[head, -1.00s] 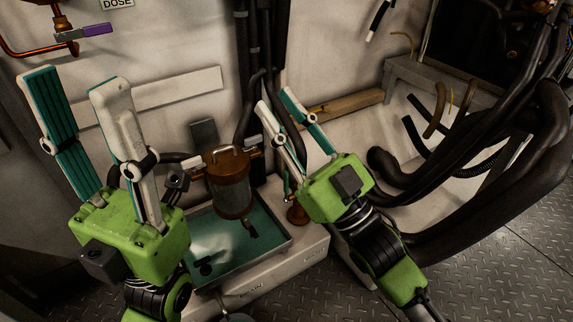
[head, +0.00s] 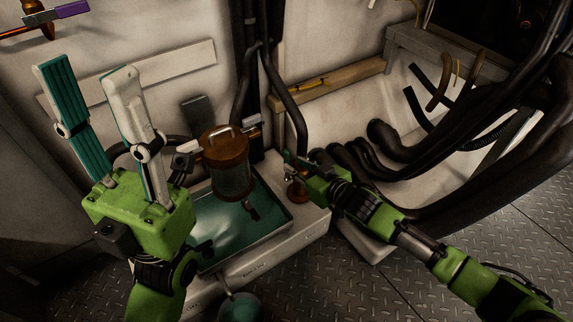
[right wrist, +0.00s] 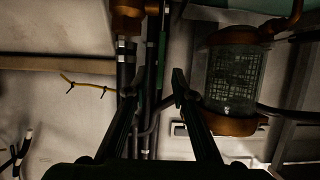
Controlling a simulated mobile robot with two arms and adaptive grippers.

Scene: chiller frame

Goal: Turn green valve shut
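I cannot clearly make out a green valve. In the head view, a copper fitting (head: 297,190) stands at the right end of the white ledge, and my right gripper (head: 289,162) is close above it, hiding part of it. In the right wrist view, my right gripper (right wrist: 158,78) has its fingers apart with nothing visibly held. A thin green strip (right wrist: 162,48) shows between and beyond the fingertips; I cannot tell whether it is the valve's handle. My left gripper (head: 88,78) is open and empty, raised at the left in front of the wall.
A copper-capped glass canister (head: 230,172) hangs over a teal tray (head: 270,228), left of my right gripper. It also shows in the right wrist view (right wrist: 232,80). Thick black hoses (head: 400,145) crowd the right side. A purple-handled valve (head: 72,10) is at the top left.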

